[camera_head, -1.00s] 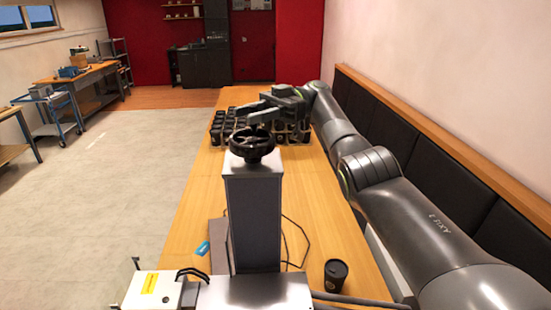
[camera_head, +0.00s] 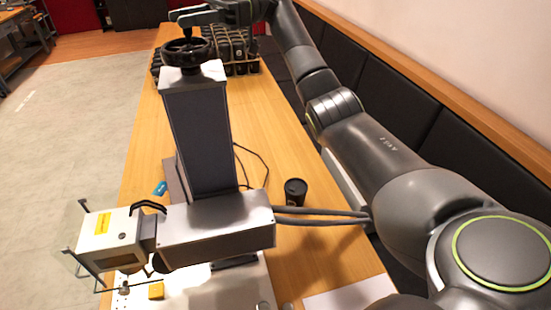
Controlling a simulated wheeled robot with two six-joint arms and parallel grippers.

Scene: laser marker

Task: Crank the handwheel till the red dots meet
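The black handwheel (camera_head: 187,50) sits on top of the grey column of the laser marker (camera_head: 200,130). The marker's white laser head (camera_head: 108,240) points out to the left at the end of a metal body. My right gripper (camera_head: 186,16) is at the top edge of the picture, just above and behind the handwheel's crank knob. Its fingers point left; whether they touch the knob or how far apart they are cannot be made out. My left gripper is not in view. No red dots can be seen.
A crate of black cups (camera_head: 240,55) stands behind the column on the wooden table. A black cup (camera_head: 295,191) stands right of the marker, near cables. A small yellow block (camera_head: 156,291) lies on the base plate below the head. A blue tag (camera_head: 160,188) lies left of the column.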

